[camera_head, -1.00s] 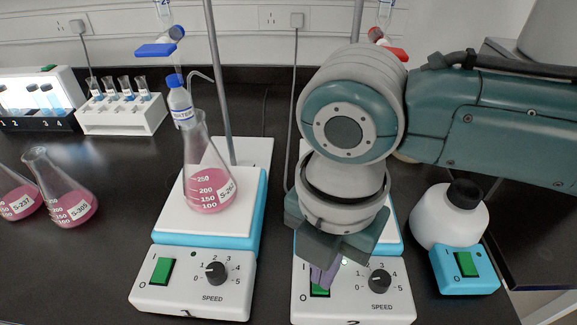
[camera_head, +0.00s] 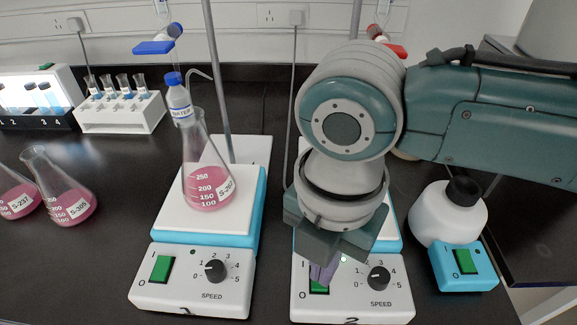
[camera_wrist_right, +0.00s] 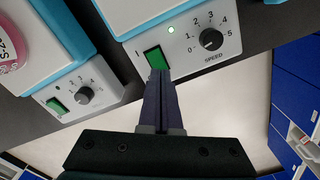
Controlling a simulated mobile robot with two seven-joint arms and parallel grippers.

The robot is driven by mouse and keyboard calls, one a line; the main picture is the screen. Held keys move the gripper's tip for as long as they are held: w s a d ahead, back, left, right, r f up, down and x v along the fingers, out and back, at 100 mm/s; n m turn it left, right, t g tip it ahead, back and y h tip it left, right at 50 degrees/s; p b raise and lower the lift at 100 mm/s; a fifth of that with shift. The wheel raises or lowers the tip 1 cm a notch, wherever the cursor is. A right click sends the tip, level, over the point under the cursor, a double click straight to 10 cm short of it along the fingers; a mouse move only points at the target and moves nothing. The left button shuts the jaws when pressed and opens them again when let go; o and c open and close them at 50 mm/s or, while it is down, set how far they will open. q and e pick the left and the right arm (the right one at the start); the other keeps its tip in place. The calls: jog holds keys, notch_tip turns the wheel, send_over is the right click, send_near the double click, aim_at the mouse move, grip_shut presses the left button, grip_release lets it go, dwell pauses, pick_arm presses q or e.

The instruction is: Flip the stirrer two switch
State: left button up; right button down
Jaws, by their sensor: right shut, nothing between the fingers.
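Stirrer two (camera_head: 352,300) is the right-hand white and blue unit, marked 2, in the head view. Its green switch (camera_head: 319,287) is partly hidden by my right gripper (camera_head: 322,272). In the right wrist view the green switch (camera_wrist_right: 154,58) shows just beyond the fingertips, between the I and O marks. A lit green lamp (camera_wrist_right: 171,30) and the black speed knob (camera_wrist_right: 211,40) are beside it. My right gripper (camera_wrist_right: 160,75) is shut and empty, its tips at the lower edge of the switch. I cannot tell for sure whether they touch. My left gripper is not in view.
Stirrer one (camera_head: 190,280) stands to the left with a pink flask (camera_head: 207,180) on its plate. Another white bottle on a small blue unit (camera_head: 465,268) stands to the right. Pink flasks (camera_head: 62,195) and a tube rack (camera_head: 120,113) are at the left.

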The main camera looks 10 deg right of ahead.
jog(key=shift+f, duration=0.4)
jog(key=shift+f+b, duration=0.5)
jog(key=shift+b, duration=0.1)
jog(key=shift+r, duration=0.15)
notch_tip(320, 180, up, 7)
jog(key=p, duration=0.7)
jog(key=shift+p, duration=0.4)
